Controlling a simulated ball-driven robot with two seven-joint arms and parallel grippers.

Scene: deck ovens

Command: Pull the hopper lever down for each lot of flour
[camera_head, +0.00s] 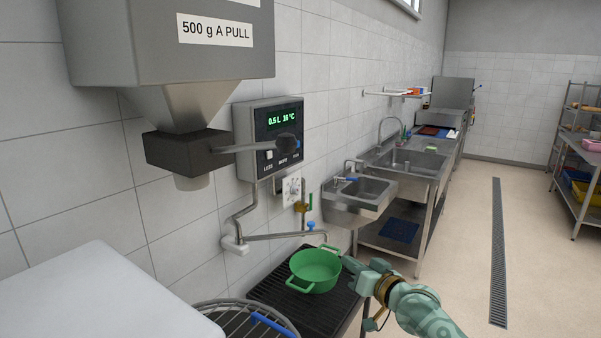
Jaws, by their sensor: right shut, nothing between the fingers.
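The steel hopper (165,45) hangs on the wall at upper left, with a label reading "500 g A PULL". Its dark outlet block (188,152) has a pale spout below. The hopper lever (245,148) sticks out roughly level to the right from this block and ends in a dark round knob (287,143) in front of the wall display. My right gripper (350,265) is shut and empty, low beside the right rim of a green pot (317,266), well below and right of the lever. I cannot tell whether it touches the pot. My left gripper is out of view.
The pot sits on a black ribbed stand (262,288) under a wall water spout (290,235). The display (279,121) reads 0.5 L, 16 °C. A white cover (90,305) and wire guard (235,308) fill the lower left.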

